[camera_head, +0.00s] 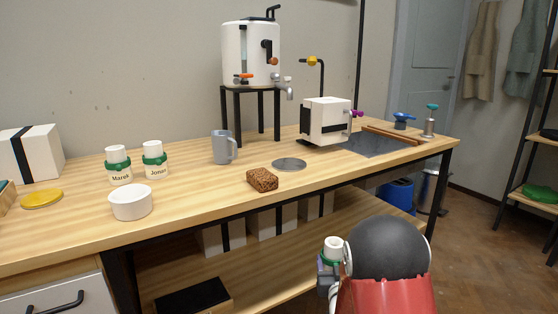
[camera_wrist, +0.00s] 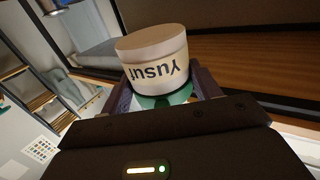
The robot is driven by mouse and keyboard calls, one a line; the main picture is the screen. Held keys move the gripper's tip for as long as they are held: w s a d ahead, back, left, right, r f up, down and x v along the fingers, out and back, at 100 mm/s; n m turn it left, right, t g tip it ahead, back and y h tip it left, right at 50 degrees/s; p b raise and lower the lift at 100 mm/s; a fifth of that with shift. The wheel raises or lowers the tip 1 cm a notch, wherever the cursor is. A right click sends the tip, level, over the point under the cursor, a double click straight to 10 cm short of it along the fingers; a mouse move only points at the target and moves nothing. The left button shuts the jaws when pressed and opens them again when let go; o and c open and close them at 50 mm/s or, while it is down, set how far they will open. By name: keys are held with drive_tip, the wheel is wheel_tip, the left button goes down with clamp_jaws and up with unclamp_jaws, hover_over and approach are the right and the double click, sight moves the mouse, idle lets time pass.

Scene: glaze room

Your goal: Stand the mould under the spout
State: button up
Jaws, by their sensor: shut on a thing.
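My gripper (camera_head: 328,272) is shut on a white cylindrical mould (camera_head: 333,243) with a green band. In the wrist view the mould (camera_wrist: 153,50) sits between the fingers, its name "Yusuf" upside down. The gripper is low in front of the bench, right of centre, with my arm behind it. A white tank (camera_head: 250,55) stands on a black stand at the back of the bench. Its grey spout (camera_head: 289,92) points down at the tank's right. A flat grey disc (camera_head: 289,165) lies on the bench in front of the spout; I cannot tell whether it is directly below.
A grey mug (camera_head: 221,147), a brown sponge-like block (camera_head: 262,180) and a white strapped box (camera_head: 325,121) stand around the disc. Similar moulds marked Marek (camera_head: 118,169) and Jonas (camera_head: 155,162) stand left, behind a white bowl (camera_head: 131,203). The bench's front edge (camera_head: 330,188) is between my gripper and the disc.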

drive_tip(key=shift+r, duration=0.3)
drive_tip(key=s+f, duration=0.3)
drive_tip(key=f, duration=0.3)
drive_tip(key=s+f, duration=0.3)
drive_tip(key=f, duration=0.4)
drive_tip(key=shift+s+f, duration=0.3)
drive_tip(key=shift+s, duration=0.1)
